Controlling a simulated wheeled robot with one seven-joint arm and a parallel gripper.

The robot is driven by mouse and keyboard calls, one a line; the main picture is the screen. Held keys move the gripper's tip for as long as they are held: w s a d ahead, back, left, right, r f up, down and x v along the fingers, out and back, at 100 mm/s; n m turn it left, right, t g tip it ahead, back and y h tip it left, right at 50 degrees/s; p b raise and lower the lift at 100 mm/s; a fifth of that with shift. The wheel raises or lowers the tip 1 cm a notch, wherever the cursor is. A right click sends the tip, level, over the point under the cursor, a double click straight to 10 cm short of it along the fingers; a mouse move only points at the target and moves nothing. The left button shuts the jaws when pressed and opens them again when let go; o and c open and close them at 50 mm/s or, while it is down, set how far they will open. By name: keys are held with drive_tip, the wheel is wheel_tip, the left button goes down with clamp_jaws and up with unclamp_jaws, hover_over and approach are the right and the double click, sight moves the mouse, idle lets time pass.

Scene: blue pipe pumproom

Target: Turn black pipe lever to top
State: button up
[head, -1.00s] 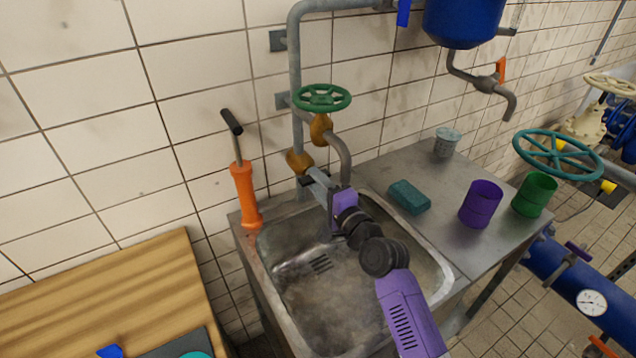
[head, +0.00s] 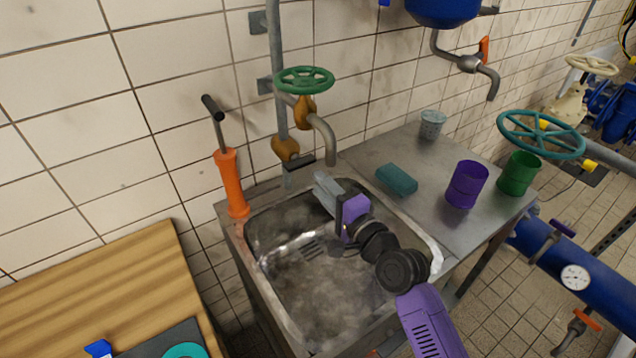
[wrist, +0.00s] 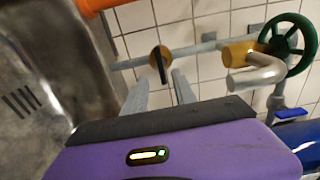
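The black pipe lever (head: 307,161) sits on a yellow valve body (head: 286,149) low on the vertical grey pipe, above the sink's back edge. In the head view it points out sideways to the right. In the wrist view the black lever (wrist: 158,67) shows on its round yellow valve, in line with the gap between my fingers. My gripper (head: 322,184) is over the back of the sink, just below and in front of the lever. Its two grey fingers (wrist: 159,88) are spread, with nothing held between them. I cannot tell the exact depth gap to the lever.
A green handwheel (head: 305,79) and a curved grey spout (head: 323,138) are above the lever. An orange hand pump (head: 230,184) stands left of the sink (head: 265,285). A teal sponge (head: 397,179) and purple cup (head: 466,184) are on the right counter.

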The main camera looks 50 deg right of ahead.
idle(0.6)
drive_tip(key=s+a+f+n+g+y, duration=0.1)
drive_tip(key=s+a+n, duration=0.6)
drive_tip(key=s, duration=0.3)
drive_tip(key=s+a+n+y, duration=0.2)
drive_tip(key=s+a+n, duration=0.5)
drive_tip(key=s, duration=0.3)
drive_tip(key=s+a+f+n+g+y, duration=0.1)
drive_tip(key=s+a+n+y, duration=0.1)
drive_tip(key=s+a+n, duration=0.5)
drive_tip(key=s+a, duration=0.1)
drive_tip(key=s, duration=0.2)
drive_tip(key=shift+s+f+g, duration=0.25)
drive_tip(key=shift+f+g, duration=0.05)
